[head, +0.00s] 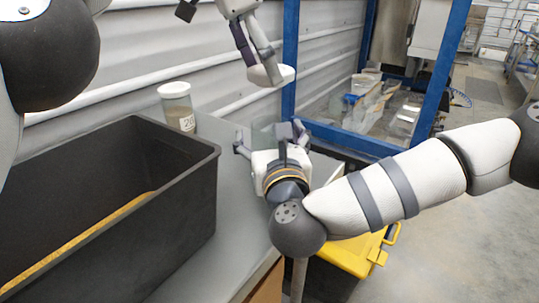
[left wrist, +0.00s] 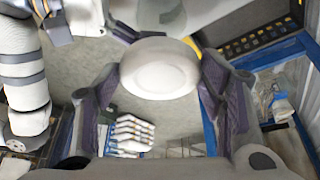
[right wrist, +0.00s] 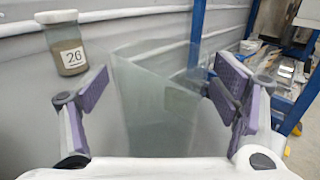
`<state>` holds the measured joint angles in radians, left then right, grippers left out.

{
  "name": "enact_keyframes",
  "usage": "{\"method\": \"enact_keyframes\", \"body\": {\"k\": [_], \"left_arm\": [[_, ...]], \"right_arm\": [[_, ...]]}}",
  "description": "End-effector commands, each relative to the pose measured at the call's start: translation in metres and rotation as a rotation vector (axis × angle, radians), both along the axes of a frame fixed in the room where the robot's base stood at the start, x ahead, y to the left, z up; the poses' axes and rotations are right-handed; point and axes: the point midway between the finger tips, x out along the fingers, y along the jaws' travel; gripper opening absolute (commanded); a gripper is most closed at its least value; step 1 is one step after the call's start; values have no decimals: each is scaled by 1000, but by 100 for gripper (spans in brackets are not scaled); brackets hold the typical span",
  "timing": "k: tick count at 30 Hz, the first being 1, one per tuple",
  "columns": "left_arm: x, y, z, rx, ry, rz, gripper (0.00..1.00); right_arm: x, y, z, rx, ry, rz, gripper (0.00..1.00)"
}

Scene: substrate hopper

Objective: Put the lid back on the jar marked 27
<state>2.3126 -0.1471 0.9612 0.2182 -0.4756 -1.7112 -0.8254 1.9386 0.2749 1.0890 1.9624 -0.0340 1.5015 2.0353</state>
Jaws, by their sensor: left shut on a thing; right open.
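A white round lid (head: 271,75) is held in my left gripper (head: 264,62), high above the counter's far end. It shows between both fingers in the left wrist view (left wrist: 160,70). An empty-looking clear jar (right wrist: 155,105) stands between the spread fingers of my right gripper (right wrist: 158,100), which is open. In the head view the clear jar (head: 266,130) is partly hidden behind the right gripper (head: 270,138). I see no lid on it and no readable number. Another jar (head: 179,108), marked 26 in the right wrist view (right wrist: 66,48), has a pale lid on.
A large black bin (head: 195,180) with a yellow-brown strip inside fills the left of the grey counter (head: 232,215). A blue frame (head: 290,50) rises behind the counter. A yellow case (head: 350,255) is below its right edge. The jar marked 26 stands behind the bin.

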Motion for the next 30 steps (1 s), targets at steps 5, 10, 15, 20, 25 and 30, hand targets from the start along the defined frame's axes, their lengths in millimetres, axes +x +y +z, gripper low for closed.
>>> {"method": "enact_keyframes", "body": {"k": [5, 10, 15, 20, 25, 30], "left_arm": [[0, 0, 0, 0, 0, 0, 46], [0, 0, 0, 0, 0, 0, 46], [0, 0, 0, 0, 0, 0, 46], [2, 1, -8, 6, -1, -1, 46], [0, 2, -24, 0, 3, -1, 46], [1, 3, -46, -3, 2, 0, 46]], "right_arm": [[0, 0, 0, 0, 0, 0, 81], [0, 0, 0, 0, 0, 0, 42], [0, 0, 0, 0, 0, 0, 7], [0, 0, 0, 0, 0, 0, 7], [0, 0, 0, 0, 0, -1, 7], [0, 0, 0, 0, 0, 0, 7]]}}
